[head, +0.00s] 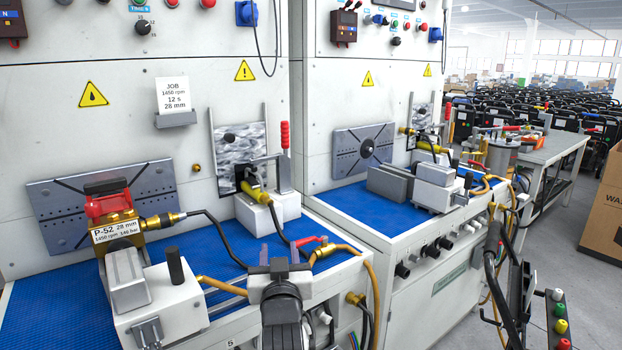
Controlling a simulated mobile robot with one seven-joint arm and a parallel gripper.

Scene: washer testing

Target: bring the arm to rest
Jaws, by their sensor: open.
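My gripper (279,252) is low in the middle of the head view, dark grey, with its two fingers pointing away from me. The fingers are apart with nothing seen between them. It appears over the front edge of the near bench, in front of the blue mat (225,258). My wrist hides part of the bench front. Just right of the fingers are a red-handled valve (312,241) and a yellow hose fitting (335,250); I cannot tell the gap to them.
A brass pump (112,222) labelled P-52 sits in a grey clamp fixture (160,298) at left. A job card (171,95) is on the panel. A second test bench (430,285) stands at right, with hoses hanging. A cardboard box (600,215) is far right, beyond open floor.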

